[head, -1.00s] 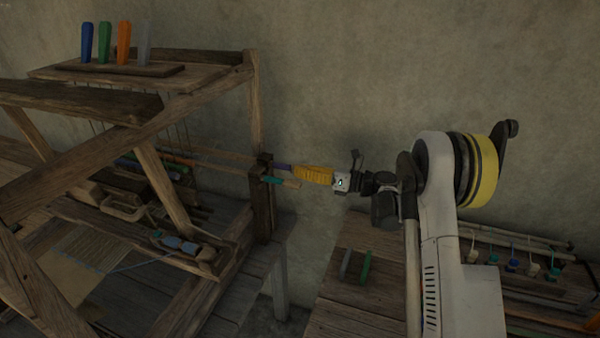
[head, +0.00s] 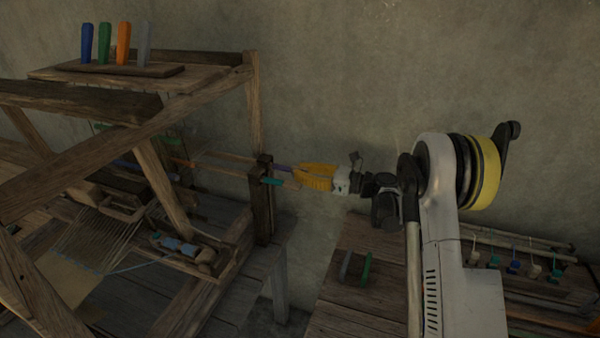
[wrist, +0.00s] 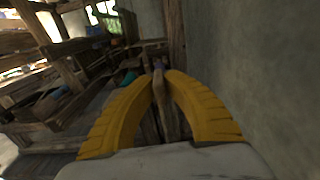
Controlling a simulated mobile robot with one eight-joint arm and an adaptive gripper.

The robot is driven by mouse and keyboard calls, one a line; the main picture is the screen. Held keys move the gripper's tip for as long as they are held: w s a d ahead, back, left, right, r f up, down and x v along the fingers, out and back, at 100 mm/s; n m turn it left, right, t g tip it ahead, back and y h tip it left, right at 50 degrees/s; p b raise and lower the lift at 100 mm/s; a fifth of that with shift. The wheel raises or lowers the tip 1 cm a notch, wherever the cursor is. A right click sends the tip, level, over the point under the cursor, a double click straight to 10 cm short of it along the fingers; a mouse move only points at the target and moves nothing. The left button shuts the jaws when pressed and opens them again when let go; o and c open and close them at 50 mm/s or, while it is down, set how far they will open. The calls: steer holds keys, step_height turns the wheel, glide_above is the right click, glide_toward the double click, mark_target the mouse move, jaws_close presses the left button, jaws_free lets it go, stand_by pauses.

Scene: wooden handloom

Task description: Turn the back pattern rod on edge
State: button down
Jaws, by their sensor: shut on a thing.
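Two flat wooden pattern rods stick out past the loom's right post. The back pattern rod has a purple band (head: 281,168), and the front rod has a teal band (head: 271,181). My gripper (head: 304,173) has yellow fingers and is shut on the outer end of the back rod. In the wrist view my gripper (wrist: 163,78) has its fingertips closed around the wooden rod end (wrist: 160,92). Inside the loom, warp threads (head: 105,232) fan apart in front of the reed. The rod's exact tilt is hard to tell.
The loom's dark post (head: 262,205) stands just left of my gripper. The wall is close behind. A side bench (head: 345,300) at the lower right holds a grey and a green piece and a rack with coloured tags. Coloured pegs (head: 104,42) stand on the loom top.

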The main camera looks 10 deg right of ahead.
steer(key=c, duration=1.5)
jaws_free()
steer(key=shift+o, duration=0.2)
